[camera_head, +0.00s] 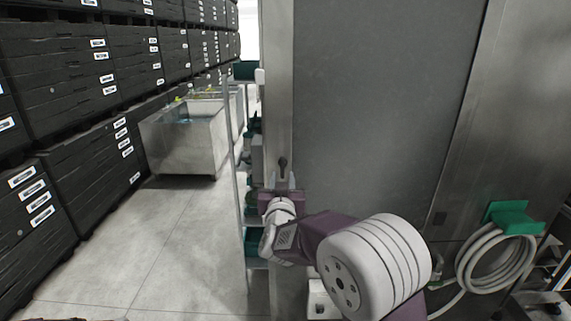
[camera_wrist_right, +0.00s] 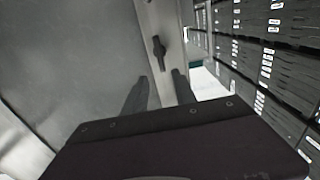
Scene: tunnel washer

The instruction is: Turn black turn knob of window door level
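The black turn knob (camera_head: 283,163) sits on the narrow metal frame strip at the left edge of the large grey door panel (camera_head: 375,90). In the right wrist view, the knob (camera_wrist_right: 159,49) is a dark elongated handle standing roughly upright in the picture, with a slight tilt. My right gripper (camera_head: 283,184) is close to the knob, just below it in the head view. In the wrist view, its two fingers (camera_wrist_right: 159,87) are apart with nothing between them, and the knob shows beyond the gap. Whether they touch it cannot be told. My left gripper is not in view.
Stacked black crates (camera_head: 80,70) line the left side. A metal tub (camera_head: 185,140) stands on the floor beyond. A coiled hose (camera_head: 497,257) hangs on a green holder (camera_head: 512,217) at the right. The floor (camera_head: 165,245) at the left is clear.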

